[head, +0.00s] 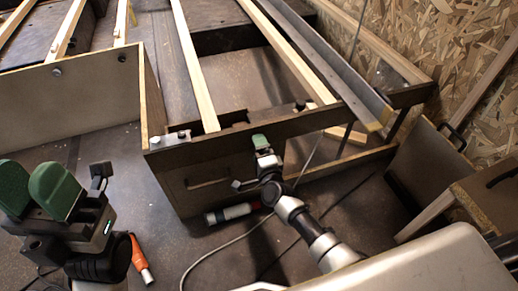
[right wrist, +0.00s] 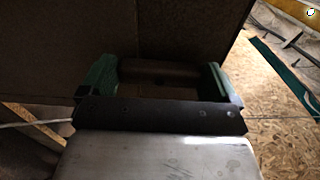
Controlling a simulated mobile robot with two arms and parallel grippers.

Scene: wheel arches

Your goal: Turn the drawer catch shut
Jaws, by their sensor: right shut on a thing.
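The drawer (head: 225,168) has a dark brown front with a bar handle (head: 207,183), under a wooden rail in the middle of the head view. My right gripper (head: 260,142) is at the upper part of this front, just below the rail. In the right wrist view, its green fingers stand either side of a dark brown block, which I take to be the drawer catch (right wrist: 158,72), and are shut on it. The catch is hidden by the gripper in the head view, and its turn angle is hard to tell. My left gripper (head: 36,190) is open and empty, well left of the drawer.
A red and grey tool (head: 228,213) lies on the floor below the drawer, near a loose cable. An orange-handled tool (head: 141,260) lies by my left arm. Long wooden and metal bars (head: 195,70) span the frame above. A chipboard wall (head: 465,60) closes the right.

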